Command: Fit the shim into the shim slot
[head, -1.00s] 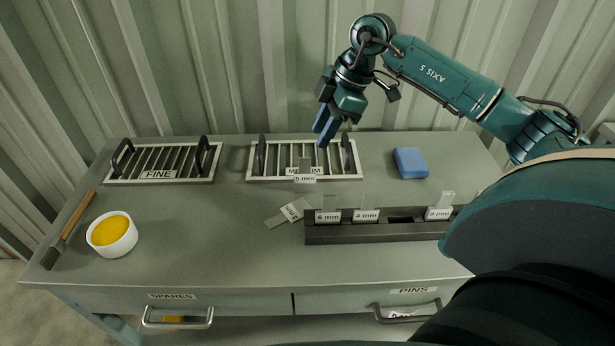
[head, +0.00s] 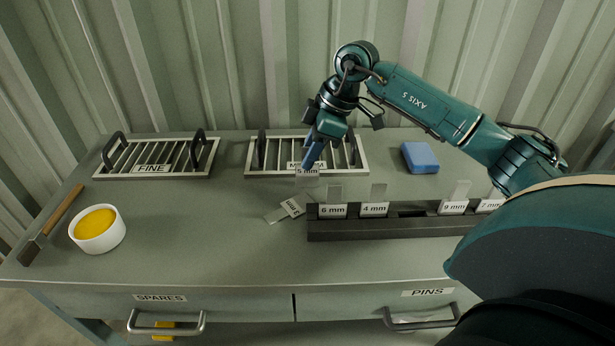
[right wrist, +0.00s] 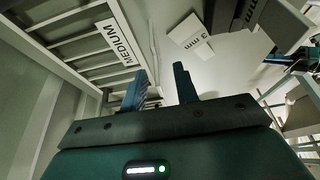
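The 5 mm shim (head: 307,171) is a small grey plate with a white label, upright by the front edge of the MEDIUM rack. My right gripper (head: 309,158) is at its upper part, partly covering it. In the right wrist view the two fingers (right wrist: 160,85) are apart, with a thin upright edge beyond the gap, probably the shim; contact cannot be told. The dark shim holder (head: 390,229) carries upright shims labelled 6 mm (head: 333,210), 4 mm (head: 374,209), 9 mm (head: 453,206) and 7 mm (head: 489,205). An empty slot (head: 411,212) lies between 4 mm and 9 mm. My left gripper is out of view.
A 3 mm shim (head: 291,208) lies flat left of the holder. The MEDIUM rack (head: 250,160) and FINE rack (head: 205,168) stand at the back. A blue block (head: 420,157), yellow-filled bowl (head: 98,230) and wooden-handled tool (head: 60,213) are apart. The bench's left middle is clear.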

